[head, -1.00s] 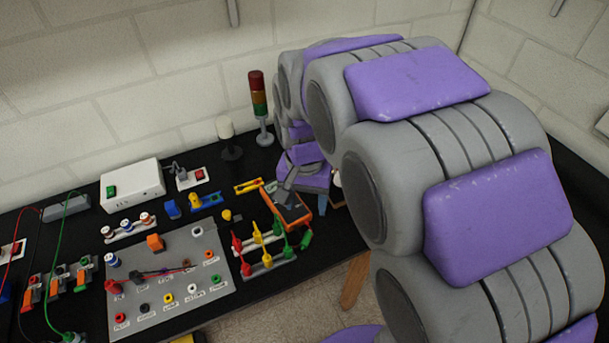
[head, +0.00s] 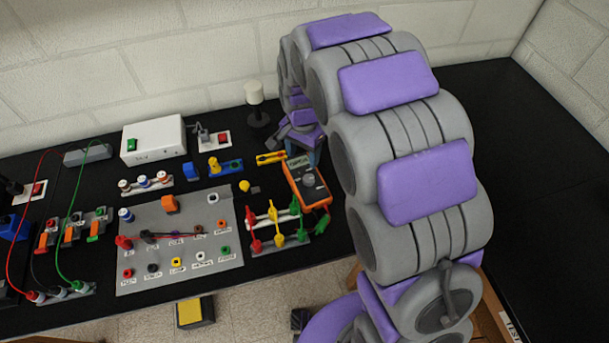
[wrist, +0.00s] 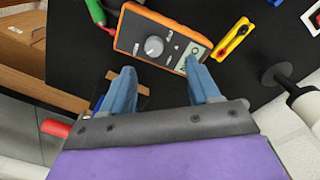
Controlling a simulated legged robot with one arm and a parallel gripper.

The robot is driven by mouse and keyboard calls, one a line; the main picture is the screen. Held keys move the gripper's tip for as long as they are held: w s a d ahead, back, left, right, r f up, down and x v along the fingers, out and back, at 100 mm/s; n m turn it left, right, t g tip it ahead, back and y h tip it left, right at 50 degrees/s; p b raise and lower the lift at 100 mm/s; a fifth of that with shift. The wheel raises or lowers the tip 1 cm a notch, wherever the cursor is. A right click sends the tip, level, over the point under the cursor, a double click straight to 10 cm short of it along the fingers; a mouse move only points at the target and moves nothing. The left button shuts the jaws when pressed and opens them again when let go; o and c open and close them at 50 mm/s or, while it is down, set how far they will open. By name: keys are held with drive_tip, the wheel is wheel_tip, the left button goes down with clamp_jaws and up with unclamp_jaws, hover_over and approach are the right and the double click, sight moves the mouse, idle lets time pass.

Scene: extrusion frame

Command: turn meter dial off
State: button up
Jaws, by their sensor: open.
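The orange-rimmed meter (head: 307,183) lies on the black table beside the rack of coloured leads. In the wrist view the meter (wrist: 131,31) is at the top, with a round grey dial (wrist: 154,47) on its face. The dial's exact setting is too small to read. My gripper (wrist: 158,78) is open, its two blue fingers apart and pointing toward the meter. The dial sits beyond the fingertips, roughly between them in the picture, and nothing is held. In the head view my gripper is mostly hidden behind my arm, near the meter's far end.
A rack with red, yellow and green leads (head: 272,230) stands just left of the meter. A grey panel (head: 135,283) with coloured sockets lies further left. A yellow piece (wrist: 233,39) and a black-based white post (wrist: 305,104) are near my gripper. The table's right part (head: 530,160) is clear.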

sight(307, 179)
drive_tip(key=d+f, duration=0.1)
drive_tip(key=f, duration=0.1)
drive_tip(key=d+f, duration=0.1)
drive_tip(key=f, duration=0.2)
drive_tip(key=d+f+b, duration=0.1)
drive_tip(key=f, duration=0.2)
drive_tip(key=shift+a+f, duration=0.75)
drive_tip(key=shift+f, duration=0.35)
drive_tip(key=shift+a+f, duration=0.15)
drive_tip(key=shift+a, duration=0.4)
drive_tip(key=shift+d, duration=1)
drive_tip(key=c, duration=0.6)
drive_tip(key=shift+a, duration=0.55)
drive_tip(key=c, duration=0.4)
